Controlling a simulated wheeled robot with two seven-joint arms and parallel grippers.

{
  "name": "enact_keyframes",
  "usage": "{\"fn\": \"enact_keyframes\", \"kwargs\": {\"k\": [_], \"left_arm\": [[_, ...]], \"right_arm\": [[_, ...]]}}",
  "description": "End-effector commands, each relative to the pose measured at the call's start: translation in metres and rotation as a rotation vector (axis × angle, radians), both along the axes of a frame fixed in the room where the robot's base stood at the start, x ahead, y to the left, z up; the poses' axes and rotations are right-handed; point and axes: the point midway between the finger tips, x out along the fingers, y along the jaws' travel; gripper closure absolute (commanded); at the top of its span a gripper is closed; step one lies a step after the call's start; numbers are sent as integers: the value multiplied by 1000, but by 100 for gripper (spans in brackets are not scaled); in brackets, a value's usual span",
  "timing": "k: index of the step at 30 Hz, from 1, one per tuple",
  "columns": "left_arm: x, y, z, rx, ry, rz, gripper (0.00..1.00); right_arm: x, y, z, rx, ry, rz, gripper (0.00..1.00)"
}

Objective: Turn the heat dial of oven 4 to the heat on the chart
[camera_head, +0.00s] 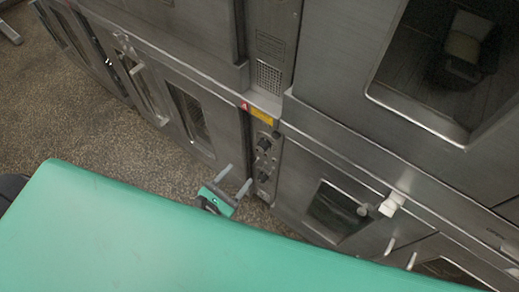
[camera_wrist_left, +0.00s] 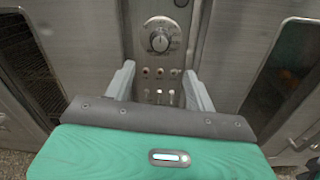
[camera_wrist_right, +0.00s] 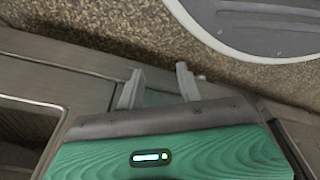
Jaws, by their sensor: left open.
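A round heat dial (camera_wrist_left: 160,40) with markings around it sits on a narrow metal control panel in the left wrist view. Its number marks are too small to read. In the head view the panel (camera_head: 276,160) stands between two oven doors and carries several dark knobs. My left gripper (camera_head: 235,179) is open and empty in front of the panel's lower part. In the left wrist view its fingers (camera_wrist_left: 158,85) are spread below the dial, apart from it. My right gripper (camera_wrist_right: 160,82) is open and empty in the right wrist view. No readable heat chart shows.
Small lamps and switches (camera_wrist_left: 160,72) sit below the dial. A yellow label (camera_head: 260,115) is above the panel. Oven doors with windows (camera_head: 338,210) flank it, and a pale handle (camera_head: 392,204) sticks out on the right. Speckled floor (camera_head: 110,140) lies open at left.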

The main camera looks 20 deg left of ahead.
Motion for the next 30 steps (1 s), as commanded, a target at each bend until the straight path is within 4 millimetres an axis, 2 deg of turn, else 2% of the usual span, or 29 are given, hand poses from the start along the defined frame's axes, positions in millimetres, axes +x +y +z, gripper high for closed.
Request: {"fn": "enact_keyframes", "kwargs": {"k": [9, 16, 21, 30], "left_arm": [[62, -20, 3, 2, -5, 1, 44], [98, -31, 2, 4, -2, 0, 44], [112, -35, 1, 5, -2, 0, 44], [116, -37, 0, 5, -1, -1, 44]], "right_arm": [[-20, -8, -23, -7, 5, 5, 64], [-34, -13, -36, -11, 7, 8, 64], [-38, -15, -41, -12, 6, 9, 64], [-40, -15, -42, -12, 6, 10, 64]]}}
